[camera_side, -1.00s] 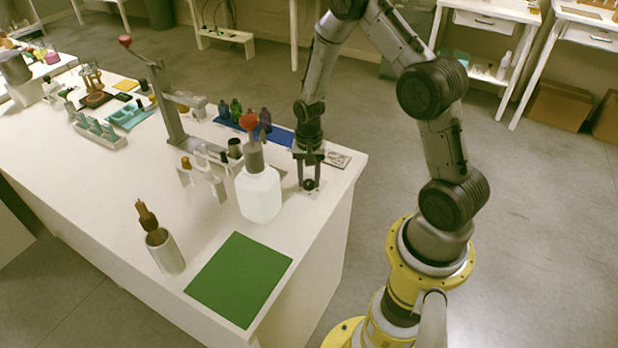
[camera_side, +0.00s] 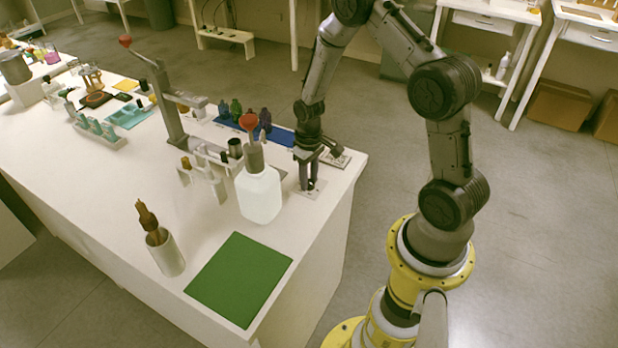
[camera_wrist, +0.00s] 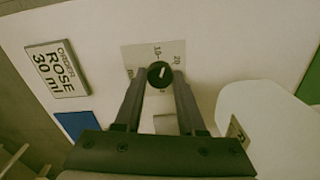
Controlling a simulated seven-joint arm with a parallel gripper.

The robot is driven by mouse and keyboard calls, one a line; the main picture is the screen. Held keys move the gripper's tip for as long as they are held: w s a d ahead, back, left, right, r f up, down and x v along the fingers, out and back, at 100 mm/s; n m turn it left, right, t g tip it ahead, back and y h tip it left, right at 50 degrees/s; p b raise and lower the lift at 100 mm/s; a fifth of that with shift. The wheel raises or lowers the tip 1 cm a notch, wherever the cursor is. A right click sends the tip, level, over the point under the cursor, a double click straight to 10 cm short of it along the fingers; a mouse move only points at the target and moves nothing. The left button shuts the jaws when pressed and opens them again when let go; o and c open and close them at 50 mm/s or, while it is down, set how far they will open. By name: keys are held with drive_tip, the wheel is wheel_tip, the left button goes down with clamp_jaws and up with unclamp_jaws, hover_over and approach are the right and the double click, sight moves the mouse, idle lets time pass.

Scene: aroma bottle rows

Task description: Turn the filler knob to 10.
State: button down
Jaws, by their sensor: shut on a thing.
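The filler knob (camera_wrist: 160,75) is small, round and black with a white pointer line. It sits on a pale dial plate (camera_wrist: 140,55) with marks; 10 and 20 are readable along its far side. The pointer slants up and slightly right in the wrist view, roughly between 10 and 20; its exact reading is hard to tell. My gripper (camera_wrist: 159,78) is shut on the knob, one finger on each side. In the side view my gripper (camera_side: 308,185) is low at the plate, and the fingers mostly hide the knob.
An order card (camera_wrist: 57,69) reads "ROSE 30 ml". Small bottles (camera_side: 237,108) stand on a blue mat behind. A green mat (camera_side: 240,278) lies clear at the front.

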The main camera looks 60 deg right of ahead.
sight(309, 182)
drive_tip(key=shift+n, duration=2.2)
drive_tip(key=c, duration=0.5)
unclamp_jaws()
wheel_tip(309, 182, up, 14)
